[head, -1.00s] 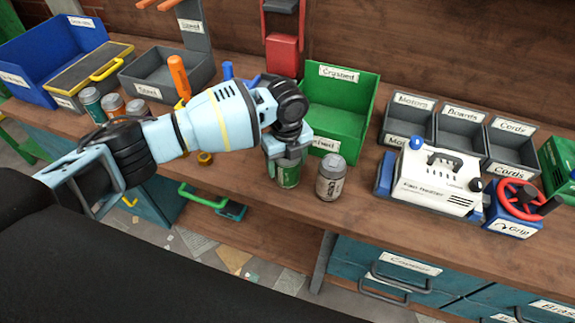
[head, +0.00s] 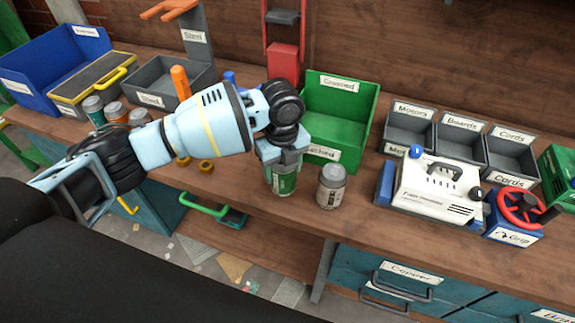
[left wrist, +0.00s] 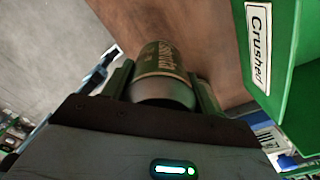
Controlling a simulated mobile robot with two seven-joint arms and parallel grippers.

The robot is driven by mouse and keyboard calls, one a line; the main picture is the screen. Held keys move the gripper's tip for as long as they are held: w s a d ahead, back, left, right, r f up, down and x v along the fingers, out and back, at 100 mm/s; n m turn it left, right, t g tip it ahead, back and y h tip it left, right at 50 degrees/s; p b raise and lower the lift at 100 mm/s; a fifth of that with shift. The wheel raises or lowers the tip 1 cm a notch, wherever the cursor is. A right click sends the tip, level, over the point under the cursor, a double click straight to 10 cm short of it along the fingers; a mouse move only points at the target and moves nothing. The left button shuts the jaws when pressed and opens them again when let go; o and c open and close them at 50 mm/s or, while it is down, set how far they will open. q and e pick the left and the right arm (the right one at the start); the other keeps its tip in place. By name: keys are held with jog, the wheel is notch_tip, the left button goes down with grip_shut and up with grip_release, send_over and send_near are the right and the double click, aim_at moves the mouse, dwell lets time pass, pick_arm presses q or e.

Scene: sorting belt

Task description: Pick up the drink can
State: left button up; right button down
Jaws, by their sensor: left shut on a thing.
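A green drink can (head: 281,181) stands near the front edge of the wooden bench in the head view. My left gripper (head: 280,163) reaches down over it from above and is shut on it. In the left wrist view the can (left wrist: 160,65) sits between the two fingers of the gripper (left wrist: 162,85). The top of the can is hidden by the gripper in the head view. Whether its base touches the bench is hard to tell. My right gripper is in neither view.
A grey-brown can (head: 330,187) stands close to the right of the held can. A green bin (head: 335,130) stands behind. A white machine (head: 437,190) and grey bins (head: 460,143) are at the right. Several small cans (head: 115,112) stand at the left. The bench front is narrow.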

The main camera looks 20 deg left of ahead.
pick_arm(q)
jog(key=s+a+r+p, duration=0.1)
jog(key=s+a, duration=0.2)
jog(key=s, duration=1)
jog(key=shift+s+r, duration=0.15)
jog(key=shift+r, duration=0.05)
